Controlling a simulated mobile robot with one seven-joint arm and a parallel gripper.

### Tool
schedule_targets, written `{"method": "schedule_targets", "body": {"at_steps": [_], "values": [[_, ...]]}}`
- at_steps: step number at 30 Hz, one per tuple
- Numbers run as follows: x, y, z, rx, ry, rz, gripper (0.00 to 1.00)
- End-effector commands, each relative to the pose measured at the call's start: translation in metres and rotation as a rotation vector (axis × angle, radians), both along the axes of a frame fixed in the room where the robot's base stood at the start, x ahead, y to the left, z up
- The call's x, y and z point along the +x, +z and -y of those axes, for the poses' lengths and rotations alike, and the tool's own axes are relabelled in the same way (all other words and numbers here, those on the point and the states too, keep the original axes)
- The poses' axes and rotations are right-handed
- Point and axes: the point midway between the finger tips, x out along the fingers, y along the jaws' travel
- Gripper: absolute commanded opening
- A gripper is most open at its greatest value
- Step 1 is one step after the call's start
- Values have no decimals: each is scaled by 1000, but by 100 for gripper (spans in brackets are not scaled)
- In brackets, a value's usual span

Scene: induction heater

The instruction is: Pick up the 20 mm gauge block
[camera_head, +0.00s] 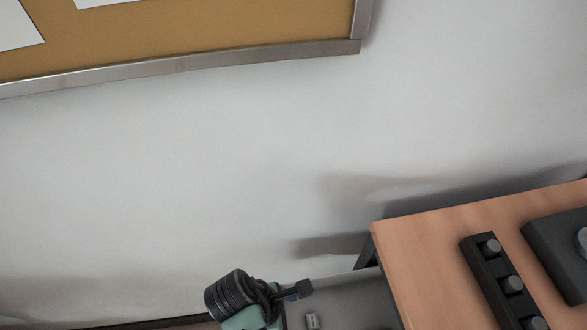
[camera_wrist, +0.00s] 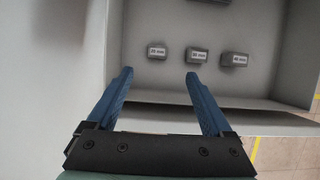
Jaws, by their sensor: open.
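Three small grey blocks with dark labels sit in a row in a grey open box (camera_wrist: 150,97) in the wrist view: a left block (camera_wrist: 157,53), a middle block (camera_wrist: 197,56) and a right block (camera_wrist: 235,59). The labels are too small to read surely, so I cannot tell which is the 20 mm gauge block. My gripper (camera_wrist: 158,74) has its blue fingers spread apart and empty. In the picture, the left block shows just beyond the gap between the fingertips. The head view shows one small grey block (camera_head: 312,320) near the bottom edge.
A wooden table (camera_head: 425,245) at the lower right of the head view bears a black rack (camera_head: 483,270) with grey round pieces and a dark grey device (camera_head: 560,250). A corkboard (camera_head: 200,40) hangs on the pale wall. Box walls border the blocks in the wrist view.

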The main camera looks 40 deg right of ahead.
Motion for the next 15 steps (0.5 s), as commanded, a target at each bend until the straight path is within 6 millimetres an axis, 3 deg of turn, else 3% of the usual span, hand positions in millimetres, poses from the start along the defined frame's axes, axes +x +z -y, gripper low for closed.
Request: {"method": "schedule_targets", "body": {"at_steps": [5, 15], "values": [[-3, -13, 5, 0, -4, -1, 85], [-14, -66, 23, 0, -3, 3, 85]]}}
